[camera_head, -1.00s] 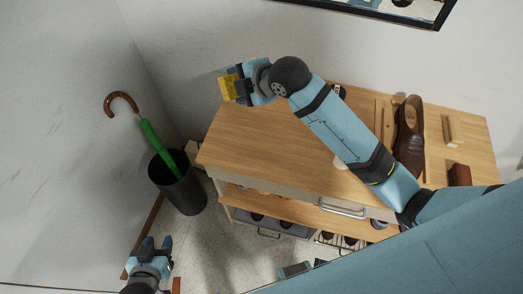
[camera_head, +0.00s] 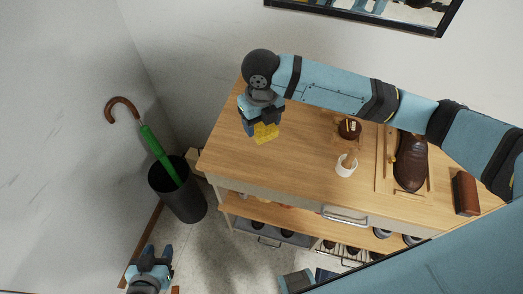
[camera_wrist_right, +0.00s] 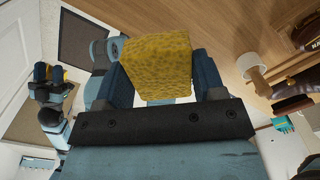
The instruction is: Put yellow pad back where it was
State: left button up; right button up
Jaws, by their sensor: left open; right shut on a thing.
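The yellow pad (camera_head: 265,133) is held in my right gripper (camera_head: 260,124), above the left part of the wooden cabinet top (camera_head: 225,140). The right wrist view shows the pad (camera_wrist_right: 155,65) clamped between the two blue fingers of the right gripper (camera_wrist_right: 153,78). Its textured face is toward the camera. My left gripper (camera_head: 154,254) is low at the bottom left of the head view, open and empty, away from the cabinet. It also shows at the left of the right wrist view (camera_wrist_right: 52,75).
On the cabinet top are a white cup (camera_head: 346,167), a dark round jar (camera_head: 349,128), a brown shoe (camera_head: 411,161) on a wooden tray and a brown block (camera_head: 465,193). A black bin (camera_head: 180,200) with a green umbrella (camera_head: 160,155) stands left. The cabinet's left top is clear.

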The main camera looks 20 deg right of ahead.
aim_at(262, 158)
notch_tip(262, 158, down, 13)
jog(key=shift+f+p, duration=0.1)
jog(key=shift+p, duration=0.25)
jog(key=o, duration=0.9)
jog(key=shift+c, duration=0.2)
notch_tip(262, 158, up, 12)
jog(key=shift+r+b, duration=0.1)
jog(key=shift+b, duration=0.5)
